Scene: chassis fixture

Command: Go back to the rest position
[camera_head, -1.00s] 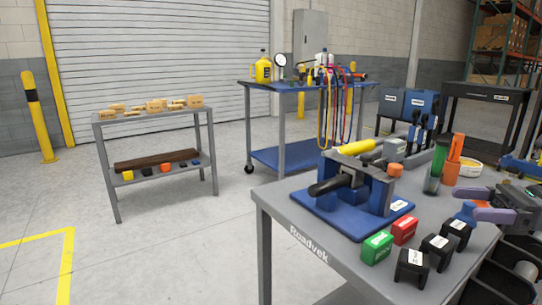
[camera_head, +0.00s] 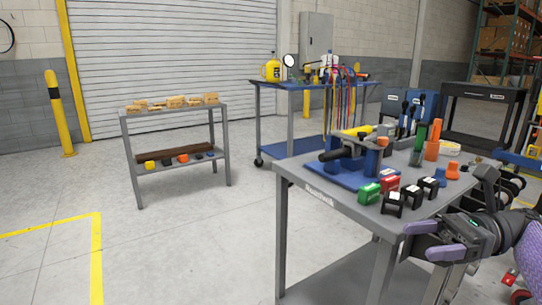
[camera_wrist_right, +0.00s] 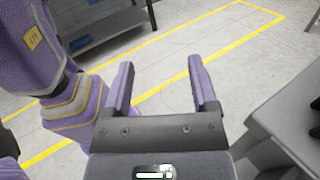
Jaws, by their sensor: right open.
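My right gripper (camera_head: 432,240) is at the lower right of the head view, in front of the near edge of the grey workbench and apart from it. In the right wrist view its two purple fingers (camera_wrist_right: 160,88) stand wide apart with only bare floor between them. It is open and empty. My left gripper is in neither current view. The workbench (camera_head: 328,190) carries a blue fixture (camera_head: 352,175) with a black cylinder and a yellow handle.
Green (camera_head: 369,194), red (camera_head: 390,183) and several black blocks (camera_head: 393,204) sit on the bench near its front edge. A grey shelf table (camera_head: 128,150) with small boxes stands left. A blue cart (camera_head: 300,85) stands behind. The floor left of the bench is clear.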

